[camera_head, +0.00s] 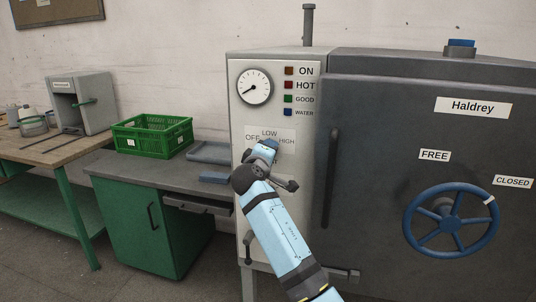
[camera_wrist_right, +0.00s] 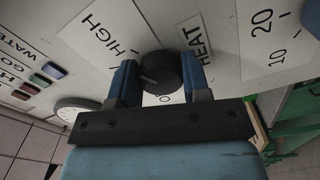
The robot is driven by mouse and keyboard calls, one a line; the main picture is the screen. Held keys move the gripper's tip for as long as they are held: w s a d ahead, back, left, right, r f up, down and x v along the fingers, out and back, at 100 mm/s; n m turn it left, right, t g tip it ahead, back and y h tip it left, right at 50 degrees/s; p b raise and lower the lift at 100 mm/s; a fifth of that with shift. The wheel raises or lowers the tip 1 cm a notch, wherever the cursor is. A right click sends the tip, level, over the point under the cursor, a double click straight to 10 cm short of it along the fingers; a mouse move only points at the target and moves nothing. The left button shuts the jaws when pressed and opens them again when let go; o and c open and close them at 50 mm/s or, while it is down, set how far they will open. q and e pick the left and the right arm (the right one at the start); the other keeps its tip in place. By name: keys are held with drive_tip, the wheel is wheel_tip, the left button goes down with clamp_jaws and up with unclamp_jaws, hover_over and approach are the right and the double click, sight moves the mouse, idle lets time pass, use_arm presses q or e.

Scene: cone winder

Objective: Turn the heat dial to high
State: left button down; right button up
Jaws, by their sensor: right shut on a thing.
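The heat dial (camera_wrist_right: 160,70) is a round black knob on a pale panel (camera_wrist_right: 225,25). In the wrist view the two blue fingers of my right gripper (camera_wrist_right: 158,76) are shut on either side of it. A light mark on the knob points left in that view; its exact setting is hard to tell. The HIGH label (camera_wrist_right: 103,34) is at the upper left of the knob and the HEAT label (camera_wrist_right: 197,43) to its right. In the head view my right gripper (camera_head: 264,148) covers the dial, below the LOW label (camera_head: 269,134). My left gripper is not in view.
The cabinet panel carries a round gauge (camera_head: 254,87) and colored ON, HOT, GOOD and WATER lamps. To its right is a dark door with a long handle (camera_head: 331,175) and a blue handwheel (camera_head: 451,222). A green crate (camera_head: 152,136) stands on the left bench.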

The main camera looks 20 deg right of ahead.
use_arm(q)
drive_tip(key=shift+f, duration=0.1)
use_arm(e)
drive_tip(key=shift+f, duration=0.1)
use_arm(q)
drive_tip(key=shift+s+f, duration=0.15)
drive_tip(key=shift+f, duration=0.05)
use_arm(e)
drive_tip(key=o, duration=0.9)
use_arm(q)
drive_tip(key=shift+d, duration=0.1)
use_arm(e)
drive_tip(key=shift+s+a, duration=0.1)
drive_tip(key=shift+s, duration=0.05)
drive_tip(key=v, duration=1.3)
drive_tip(key=shift+s+a, duration=0.2)
drive_tip(key=shift+s, duration=0.05)
